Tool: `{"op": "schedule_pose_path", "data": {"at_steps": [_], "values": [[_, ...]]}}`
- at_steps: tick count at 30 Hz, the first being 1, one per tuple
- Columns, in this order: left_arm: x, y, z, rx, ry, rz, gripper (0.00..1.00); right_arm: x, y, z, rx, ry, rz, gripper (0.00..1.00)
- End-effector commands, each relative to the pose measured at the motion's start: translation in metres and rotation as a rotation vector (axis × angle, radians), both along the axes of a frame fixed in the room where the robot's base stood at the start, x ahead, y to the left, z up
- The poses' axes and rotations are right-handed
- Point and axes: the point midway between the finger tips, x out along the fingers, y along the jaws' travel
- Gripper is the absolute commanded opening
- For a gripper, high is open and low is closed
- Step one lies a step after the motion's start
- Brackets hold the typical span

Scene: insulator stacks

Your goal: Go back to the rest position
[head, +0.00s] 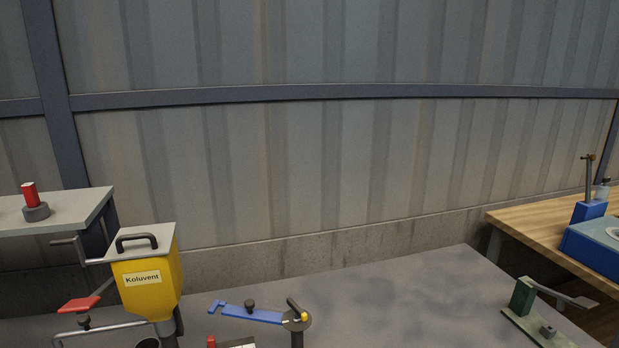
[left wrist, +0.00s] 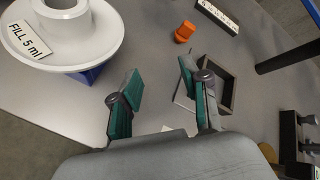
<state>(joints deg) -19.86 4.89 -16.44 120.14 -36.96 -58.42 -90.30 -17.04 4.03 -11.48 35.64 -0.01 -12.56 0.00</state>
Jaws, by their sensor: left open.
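My left gripper (left wrist: 160,78) shows in the left wrist view with its two green-padded fingers spread apart and nothing between them. It hangs over a grey surface (left wrist: 75,108). A white round dish (left wrist: 100,45) with a label reading "FILL 5 ml" (left wrist: 25,40) is to its left, on a blue base (left wrist: 92,74). A small orange piece (left wrist: 184,32) lies beyond the fingers. Neither gripper shows in the head view.
A yellow "Koluvent" hopper (head: 146,290), a blue lever arm (head: 252,315) and a green lever press (head: 523,297) stand on the grey bench (head: 390,285). A wooden table (head: 535,227) with blue devices is at the right. A corrugated wall stands behind. The bench's middle is clear.

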Motion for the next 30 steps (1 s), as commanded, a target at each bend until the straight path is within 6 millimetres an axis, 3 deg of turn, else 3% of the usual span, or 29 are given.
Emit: {"op": "schedule_pose_path", "data": {"at_steps": [9, 12, 26, 30], "values": [[-0.076, 0.008, -0.011, -0.741, 0.037, 0.664, 0.46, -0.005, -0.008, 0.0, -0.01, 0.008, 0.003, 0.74], [-0.097, 0.005, -0.01, -0.909, 0.053, 0.861, 0.46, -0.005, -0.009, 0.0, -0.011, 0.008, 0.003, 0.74], [-0.162, -0.012, 0.002, -1.285, 0.113, 1.487, 0.46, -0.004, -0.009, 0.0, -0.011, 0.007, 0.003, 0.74], [-0.153, -0.013, -0.032, -1.273, 0.123, 1.504, 0.46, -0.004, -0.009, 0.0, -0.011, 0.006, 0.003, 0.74]]}}
